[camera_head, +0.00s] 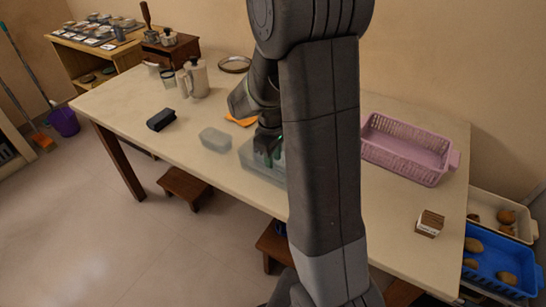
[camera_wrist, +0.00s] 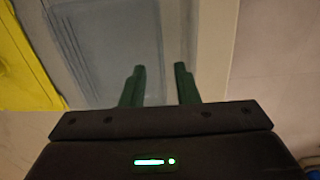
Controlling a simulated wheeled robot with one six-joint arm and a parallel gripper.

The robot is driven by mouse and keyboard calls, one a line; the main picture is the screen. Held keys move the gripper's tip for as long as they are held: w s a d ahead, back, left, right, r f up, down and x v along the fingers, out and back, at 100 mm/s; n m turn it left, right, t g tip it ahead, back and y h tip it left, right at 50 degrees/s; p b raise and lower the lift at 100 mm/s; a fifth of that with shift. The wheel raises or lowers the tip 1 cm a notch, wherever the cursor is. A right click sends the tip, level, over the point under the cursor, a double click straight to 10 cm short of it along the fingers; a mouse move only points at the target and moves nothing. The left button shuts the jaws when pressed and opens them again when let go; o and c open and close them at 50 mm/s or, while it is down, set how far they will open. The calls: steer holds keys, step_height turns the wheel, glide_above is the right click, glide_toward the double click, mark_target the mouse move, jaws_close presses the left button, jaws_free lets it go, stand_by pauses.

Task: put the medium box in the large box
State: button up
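A smaller translucent box (camera_head: 215,139) stands on the table, left of my gripper. A larger translucent box (camera_head: 250,158) is below my gripper (camera_head: 267,152), partly hidden by my arm. I cannot tell for sure which of these is the medium box. In the wrist view, my gripper's green fingers (camera_wrist: 159,70) are apart, with no object clearly held between them. A grey-blue translucent box surface (camera_wrist: 100,45) fills the area beyond and left of the fingers. Whether the fingertips touch its rim cannot be told.
The pale table (camera_head: 130,95) also carries a dark block (camera_head: 161,119), a metal pot (camera_head: 195,77), a pink basket (camera_head: 405,148) and a small brown-white box (camera_head: 429,223). An orange item (camera_head: 241,121) lies behind the boxes. A blue crate (camera_head: 500,262) stands beyond the table's right end.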

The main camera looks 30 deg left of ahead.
steer(key=shift+r+p, duration=2.45)
steer(key=shift+r, duration=0.8)
steer(key=shift+r, duration=0.1)
